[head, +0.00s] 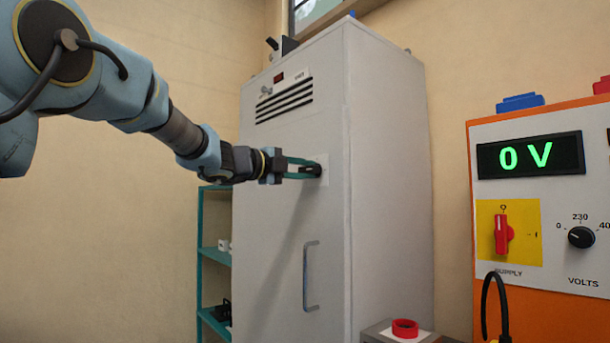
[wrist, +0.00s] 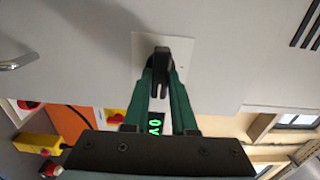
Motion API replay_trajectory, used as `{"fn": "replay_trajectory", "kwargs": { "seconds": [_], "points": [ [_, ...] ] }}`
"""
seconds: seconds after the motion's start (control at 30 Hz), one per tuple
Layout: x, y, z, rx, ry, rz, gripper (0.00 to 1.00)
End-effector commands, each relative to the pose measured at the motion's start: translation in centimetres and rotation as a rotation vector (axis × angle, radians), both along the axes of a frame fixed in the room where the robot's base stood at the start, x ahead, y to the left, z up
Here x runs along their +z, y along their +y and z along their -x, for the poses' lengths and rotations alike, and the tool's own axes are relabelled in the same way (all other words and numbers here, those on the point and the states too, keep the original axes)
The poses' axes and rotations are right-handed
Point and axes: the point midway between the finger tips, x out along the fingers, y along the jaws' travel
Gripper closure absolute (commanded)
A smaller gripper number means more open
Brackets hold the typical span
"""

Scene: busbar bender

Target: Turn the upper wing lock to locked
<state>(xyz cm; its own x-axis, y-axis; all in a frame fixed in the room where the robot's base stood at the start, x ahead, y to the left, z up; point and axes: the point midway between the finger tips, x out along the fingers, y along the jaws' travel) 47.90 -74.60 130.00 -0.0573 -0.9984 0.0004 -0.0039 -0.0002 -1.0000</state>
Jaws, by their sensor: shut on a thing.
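The upper wing lock is a small black knob (wrist: 161,60) on a pale square plate (wrist: 190,48) on the grey cabinet door. My gripper (wrist: 161,88) has its two green fingers closed on the knob, one on each side. In the head view my gripper (head: 305,168) reaches the door from the left, at the black knob (head: 313,170) above the door handle. The fingers hide part of the knob, and I cannot read any lock marking on the plate.
The grey cabinet (head: 385,170) has a vertical handle (head: 311,276) below the lock and vent slots (head: 284,101) above. An orange panel (head: 590,309) with a 0 V display (head: 530,155) stands at right. Teal shelves (head: 215,256) stand behind at left.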

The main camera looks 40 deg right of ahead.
Motion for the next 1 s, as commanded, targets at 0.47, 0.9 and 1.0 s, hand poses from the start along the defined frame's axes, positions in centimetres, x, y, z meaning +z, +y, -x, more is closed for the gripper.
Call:
{"fn": "replay_trajectory", "kwargs": {
  "seconds": [0.47,0.9,1.0],
  "points": [
    [-0.07,-0.03,0.05,-0.001,-0.022,0.0,1.0],
    [-0.05,-0.02,0.02,-0.001,-0.019,0.0,0.45],
    [-0.04,0.0,0.01,0.0,-0.019,0.0,0.45]
  ]
}}
